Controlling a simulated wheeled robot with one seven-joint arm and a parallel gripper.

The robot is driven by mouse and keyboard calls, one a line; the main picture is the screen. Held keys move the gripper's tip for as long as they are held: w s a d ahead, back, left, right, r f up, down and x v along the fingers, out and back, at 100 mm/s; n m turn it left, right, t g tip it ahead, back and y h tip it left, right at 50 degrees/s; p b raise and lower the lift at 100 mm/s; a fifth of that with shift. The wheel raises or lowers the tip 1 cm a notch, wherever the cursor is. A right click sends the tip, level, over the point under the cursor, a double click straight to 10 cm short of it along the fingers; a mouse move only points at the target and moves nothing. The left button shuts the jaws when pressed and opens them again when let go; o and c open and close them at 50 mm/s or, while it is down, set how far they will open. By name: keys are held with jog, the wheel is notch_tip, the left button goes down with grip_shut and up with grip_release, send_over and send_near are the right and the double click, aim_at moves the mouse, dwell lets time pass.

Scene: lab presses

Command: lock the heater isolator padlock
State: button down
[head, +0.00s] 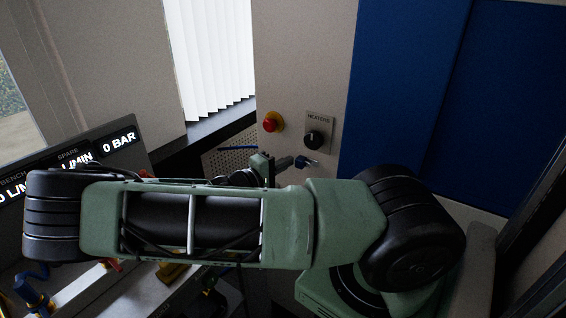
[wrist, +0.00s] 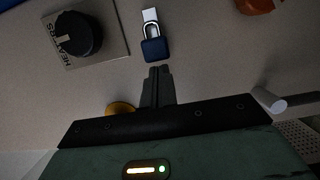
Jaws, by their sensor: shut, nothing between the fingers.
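The padlock (wrist: 154,49) has a dark blue body and a silver shackle, seen in the wrist view on the pale panel. Its shackle reaches a small light metal tab (wrist: 150,14). I cannot tell whether the shackle is fully seated. My gripper (wrist: 158,70) is shut and empty, its fingertips right by the lower end of the padlock body; I cannot tell whether they touch it. In the head view the padlock (head: 301,162) shows small, just right of my fingertips (head: 288,162). The black heaters knob (wrist: 80,34) sits on a labelled plate beside the padlock, also in the head view (head: 314,139).
A red stop button (head: 271,122) is on the panel left of the knob. A blue panel (head: 400,90) stands to the right. A bench display (head: 80,155) is at the left. A pale round-ended rod (wrist: 270,101) is right of my gripper in the wrist view.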

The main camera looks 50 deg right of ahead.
jog(key=shift+s+d, duration=0.15)
jog(key=shift+s, duration=2.2)
jog(key=b, duration=0.3)
send_near(311, 162)
jog(key=w+a, duration=0.4)
jog(key=w, duration=0.1)
jog(key=shift+a, duration=0.55)
jog(key=shift+s+f, duration=0.1)
